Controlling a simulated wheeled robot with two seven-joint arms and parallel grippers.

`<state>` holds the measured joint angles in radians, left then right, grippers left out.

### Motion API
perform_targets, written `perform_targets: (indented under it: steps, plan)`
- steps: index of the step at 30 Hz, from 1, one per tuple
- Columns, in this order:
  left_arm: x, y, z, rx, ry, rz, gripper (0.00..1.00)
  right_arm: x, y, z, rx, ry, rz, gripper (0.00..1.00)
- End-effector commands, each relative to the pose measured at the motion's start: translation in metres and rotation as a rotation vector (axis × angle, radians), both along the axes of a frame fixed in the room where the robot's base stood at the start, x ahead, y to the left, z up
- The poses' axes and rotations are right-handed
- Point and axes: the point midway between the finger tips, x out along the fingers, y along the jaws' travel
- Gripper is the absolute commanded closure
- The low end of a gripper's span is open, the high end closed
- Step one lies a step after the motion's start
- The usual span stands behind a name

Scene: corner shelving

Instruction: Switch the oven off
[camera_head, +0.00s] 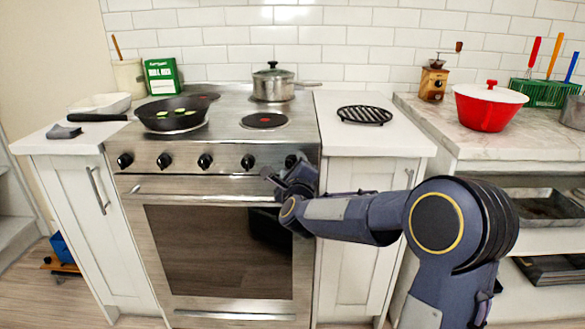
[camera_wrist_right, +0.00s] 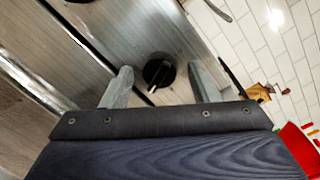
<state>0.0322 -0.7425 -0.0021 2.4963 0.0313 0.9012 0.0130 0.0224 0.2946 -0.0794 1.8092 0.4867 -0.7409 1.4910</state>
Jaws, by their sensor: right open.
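The oven (camera_head: 215,245) is a steel range with a row of several black knobs along its front panel. My right gripper (camera_head: 282,178) is at the right end of that panel, in front of the rightmost knob (camera_head: 291,160), which it partly covers. In the right wrist view a black knob (camera_wrist_right: 158,72) with a pale pointer mark sits between the two spread fingers of the right gripper (camera_wrist_right: 160,69). The fingers are open, with a gap on both sides of the knob. Whether they reach its depth is unclear. My left gripper is not in view.
A frying pan (camera_head: 172,114) with green slices and a lidded steel pot (camera_head: 273,84) stand on the cooktop. The oven door handle (camera_head: 205,196) runs just below the knobs. A black trivet (camera_head: 364,115) and red pot (camera_head: 486,108) are on the counters to the right.

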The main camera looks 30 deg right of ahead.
Motion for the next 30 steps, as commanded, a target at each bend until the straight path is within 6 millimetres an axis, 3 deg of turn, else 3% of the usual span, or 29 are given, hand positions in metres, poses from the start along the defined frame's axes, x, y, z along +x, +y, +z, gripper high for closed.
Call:
perform_targets:
  steps: [3, 13, 23, 30]
  plan:
    - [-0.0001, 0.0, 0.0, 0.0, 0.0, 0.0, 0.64, -0.0002, 0.0001, 0.0, 0.0, 0.0, 0.0, 0.45]
    - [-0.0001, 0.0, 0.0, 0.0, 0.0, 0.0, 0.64, -0.0003, 0.0003, 0.0, 0.0, 0.0, 0.0, 0.88]
    - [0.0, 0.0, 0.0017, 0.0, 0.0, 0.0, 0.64, -0.0004, 0.0006, 0.0005, -0.036, 0.022, 0.001, 0.9]
    - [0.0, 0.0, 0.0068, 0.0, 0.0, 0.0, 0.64, -0.0002, 0.001, 0.0019, -0.159, 0.097, 0.002, 0.9]
